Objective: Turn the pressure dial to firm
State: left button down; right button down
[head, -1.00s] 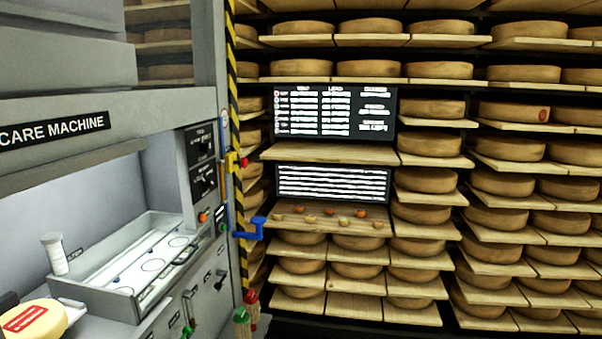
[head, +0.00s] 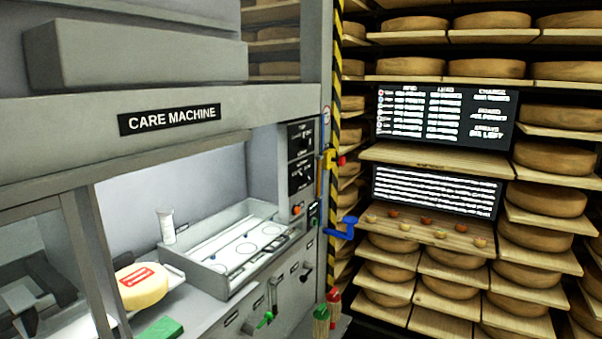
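The care machine (head: 60,150) fills the left and middle of the head view. On its right-hand post is a dark control panel with two dials, an upper dial (head: 301,140) and a lower dial (head: 300,175). Their labels are too small to read, so I cannot tell which one is the pressure dial or what each is set to. An orange button (head: 297,210) sits below them. Neither of my grippers can be made out in the view.
A steel tray (head: 222,282) with marked circles stands in the machine's bay, with a white canister (head: 166,227) behind it. A cheese wheel with a red label (head: 143,287) lies left. A blue crank (head: 342,228) sticks out at the right edge. Cheese shelves (head: 480,90) stand beyond.

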aim_at(307, 178)
jog(key=i+l, duration=0.35)
jog(key=i+l+z, duration=0.1)
jog(key=i+l, duration=0.25)
jog(key=i, duration=0.2)
jog(key=i+l, duration=0.3)
jog(key=i, duration=0.15)
jog(key=z, duration=0.05)
